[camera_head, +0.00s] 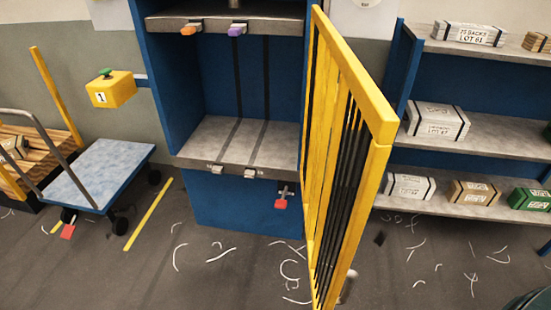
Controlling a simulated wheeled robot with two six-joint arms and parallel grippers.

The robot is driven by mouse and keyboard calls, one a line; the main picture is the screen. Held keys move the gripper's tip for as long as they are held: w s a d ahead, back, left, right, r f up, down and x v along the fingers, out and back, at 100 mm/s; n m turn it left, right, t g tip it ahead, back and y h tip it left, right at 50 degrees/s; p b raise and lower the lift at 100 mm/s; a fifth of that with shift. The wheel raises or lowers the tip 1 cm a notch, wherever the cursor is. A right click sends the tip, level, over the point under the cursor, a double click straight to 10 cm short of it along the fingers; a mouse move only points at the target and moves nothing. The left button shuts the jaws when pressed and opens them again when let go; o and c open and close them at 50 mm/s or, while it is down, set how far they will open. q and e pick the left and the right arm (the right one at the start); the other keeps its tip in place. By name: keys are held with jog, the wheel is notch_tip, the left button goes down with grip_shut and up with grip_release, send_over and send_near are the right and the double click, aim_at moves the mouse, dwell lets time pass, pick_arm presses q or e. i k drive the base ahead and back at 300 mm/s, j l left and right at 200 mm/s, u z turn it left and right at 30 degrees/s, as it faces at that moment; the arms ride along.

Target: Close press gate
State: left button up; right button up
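The yellow press gate (340,130) stands swung open at the right side of the blue press (235,200), its frame reaching out toward me. Dark vertical bars fill it. The press front is uncovered, with a grey bed (245,140) and a grey upper plate (265,22) in view. A small pale piece (348,286) shows by the gate's lower outer edge; I cannot tell what it is. Neither of my grippers is in view.
A blue-topped cart (100,170) stands at the left, near a yellow control box (110,90). Blue shelves (480,130) with wrapped bundles stand behind the gate at right. A dark green rounded object (530,303) is at bottom right. Floor before the press is open, with pale string scraps.

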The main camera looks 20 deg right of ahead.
aim_at(328, 53)
jog(key=i+l, duration=0.1)
jog(key=l, duration=1.45)
jog(key=k+l, duration=0.15)
jog(key=l, duration=0.2)
jog(key=k+l+u, duration=0.15)
jog(key=l, duration=0.2)
jog(key=k+l, duration=0.1)
jog(key=l, duration=0.25)
jog(key=u, duration=0.05)
